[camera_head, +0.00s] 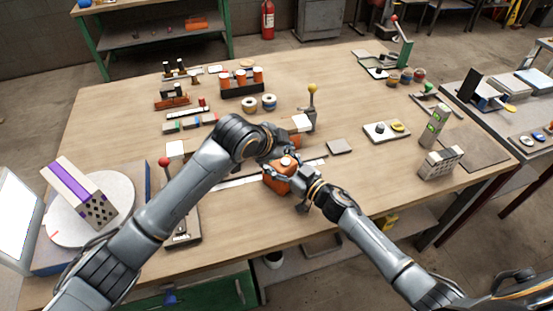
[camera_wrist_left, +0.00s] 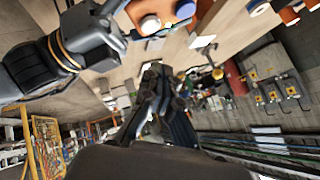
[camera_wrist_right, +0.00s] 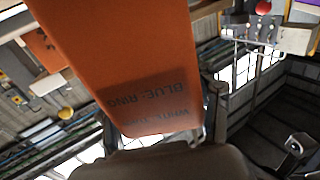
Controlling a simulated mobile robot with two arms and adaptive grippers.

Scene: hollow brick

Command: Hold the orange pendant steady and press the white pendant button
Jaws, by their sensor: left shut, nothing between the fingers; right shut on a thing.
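The orange pendant (camera_head: 277,183) is held above the front middle of the table by my right gripper (camera_head: 300,188), which is shut on it. In the right wrist view the pendant (camera_wrist_right: 125,60) fills the middle, with upside-down printing that includes "BLUE: RING". In the left wrist view the pendant (camera_wrist_left: 168,10) shows at the top, with a white button (camera_wrist_left: 150,24) and a blue button (camera_wrist_left: 185,9). My left gripper (camera_wrist_left: 156,78) is shut and empty, its fingers apart from the white button in that view. In the head view the left gripper (camera_head: 284,156) is close beside the pendant, partly hidden.
A yellow-knobbed lever (camera_head: 312,90) stands behind the grippers, and a red-knobbed lever (camera_head: 165,162) stands by my left arm. A turntable (camera_head: 115,215) carries a hollow brick (camera_head: 78,190) at left. A two-button plate (camera_head: 387,132) and grey perforated block (camera_head: 440,163) lie at right.

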